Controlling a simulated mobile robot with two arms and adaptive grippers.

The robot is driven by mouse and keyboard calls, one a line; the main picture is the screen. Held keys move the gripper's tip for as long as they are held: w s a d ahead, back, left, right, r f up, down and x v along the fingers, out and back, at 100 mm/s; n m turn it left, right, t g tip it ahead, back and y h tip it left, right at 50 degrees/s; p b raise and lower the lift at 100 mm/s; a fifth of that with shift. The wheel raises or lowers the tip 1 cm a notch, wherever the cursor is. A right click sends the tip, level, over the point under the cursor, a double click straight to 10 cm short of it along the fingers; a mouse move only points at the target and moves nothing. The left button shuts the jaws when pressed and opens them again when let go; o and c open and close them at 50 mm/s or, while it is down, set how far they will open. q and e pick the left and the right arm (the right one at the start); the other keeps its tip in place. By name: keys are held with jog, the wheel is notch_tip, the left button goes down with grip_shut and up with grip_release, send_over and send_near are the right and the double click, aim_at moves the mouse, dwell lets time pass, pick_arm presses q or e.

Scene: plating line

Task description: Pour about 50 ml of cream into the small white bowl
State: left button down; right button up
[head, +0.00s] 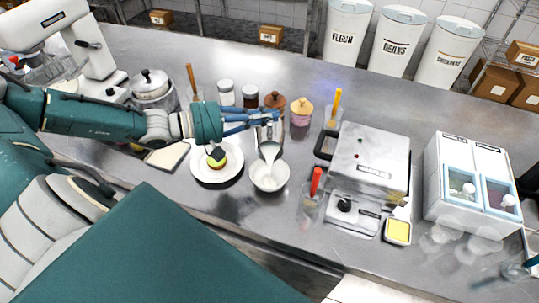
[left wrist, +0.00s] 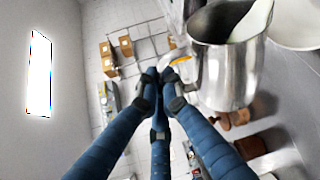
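My left gripper (head: 262,119) is shut on the handle of a metal jug (head: 276,134). The jug is tilted over the small white bowl (head: 270,186), its mouth toward the bowl. White cream (head: 269,152) runs from the jug down into the bowl. The left wrist view shows my blue fingers (left wrist: 166,82) at the jug handle, the shiny jug (left wrist: 222,75) with cream (left wrist: 252,20) at its mouth, and part of the bowl (left wrist: 296,28). The cream level in the bowl is hard to tell. My right gripper (head: 505,274) is blurred at the lower right edge, apart from everything.
Left of the bowl is a white plate (head: 204,179) with food on it. Behind stand jars (head: 301,110). To the right are a clear container with a red-handled tool (head: 315,183), a metal appliance (head: 370,155) and a white dispenser (head: 465,170). Bare counter lies in front of the bowl.

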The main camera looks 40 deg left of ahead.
pick_arm(q)
jog(key=shift+s+d+r, duration=0.1)
jog(key=shift+s+r, duration=0.05)
dwell(0.8)
jog(key=shift+s+d+r+m+b, duration=0.2)
jog(key=shift+s+d+m+b, duration=0.1)
jog(key=shift+s+m, duration=0.15)
dwell(1.1)
jog(key=shift+w, duration=0.1)
jog(key=w+a+n, duration=0.1)
jog(key=w+a+f+n+p, duration=0.1)
jog(key=w, duration=0.1)
jog(key=shift+w+a+n+g+y, duration=0.1)
jog(key=shift+a+n+g+y, duration=0.2)
jog(key=shift+n+g, duration=0.1)
jog(key=shift+w+a+n+p, duration=0.15)
jog(key=shift+w+n+p, duration=0.1)
jog(key=shift+p, duration=0.2)
jog(key=shift+f, duration=0.1)
